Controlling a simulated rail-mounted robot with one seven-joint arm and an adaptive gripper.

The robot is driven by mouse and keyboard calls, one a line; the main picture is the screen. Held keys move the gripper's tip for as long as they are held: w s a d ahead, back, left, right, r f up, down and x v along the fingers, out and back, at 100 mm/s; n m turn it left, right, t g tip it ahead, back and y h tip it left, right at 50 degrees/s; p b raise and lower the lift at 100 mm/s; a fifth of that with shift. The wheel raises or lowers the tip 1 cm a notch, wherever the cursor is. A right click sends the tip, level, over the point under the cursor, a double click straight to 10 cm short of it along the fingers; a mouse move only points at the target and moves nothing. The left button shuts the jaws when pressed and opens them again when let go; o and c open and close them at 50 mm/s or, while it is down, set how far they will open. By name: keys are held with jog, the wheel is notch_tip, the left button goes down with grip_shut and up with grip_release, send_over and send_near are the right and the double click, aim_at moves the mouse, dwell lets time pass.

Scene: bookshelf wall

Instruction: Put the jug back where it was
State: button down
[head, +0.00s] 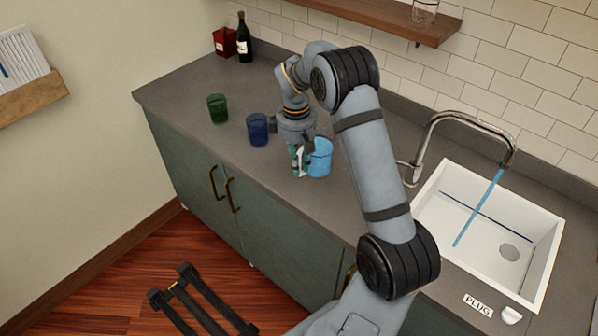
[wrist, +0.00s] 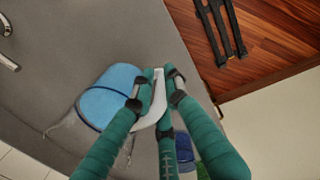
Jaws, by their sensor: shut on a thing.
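A light-blue jug (head: 320,157) stands upright on the grey counter, just right of my gripper (head: 300,163) in the head view. In the wrist view the jug (wrist: 108,92) lies left of my green fingers. My gripper (wrist: 160,92) is shut on a curved white piece (wrist: 155,88) beside the jug, which looks like its handle; the fingers partly hide where the two join. I cannot tell whether the jug's base touches the counter.
A dark-blue cup (head: 258,130) and a green cup (head: 217,108) stand to the left. A dark bottle (head: 243,40) and a red box (head: 224,42) are at the back. Blue water runs from the faucet (head: 470,122) into the white sink (head: 450,240). A wooden shelf (head: 385,18) hangs above.

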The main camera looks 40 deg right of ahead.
jog(key=shift+w+f+p, duration=0.15)
jog(key=shift+f+p, duration=0.55)
jog(key=shift+f, duration=1.3)
jog(key=c, duration=1.8)
grip_release()
jog(key=shift+a, duration=0.1)
jog(key=shift+o, duration=0.3)
jog(key=r, duration=0.4)
jog(key=r+b, duration=0.1)
jog(key=r, duration=0.3)
jog(key=r+b, duration=0.1)
jog(key=r, duration=0.3)
jog(key=shift+a, duration=0.3)
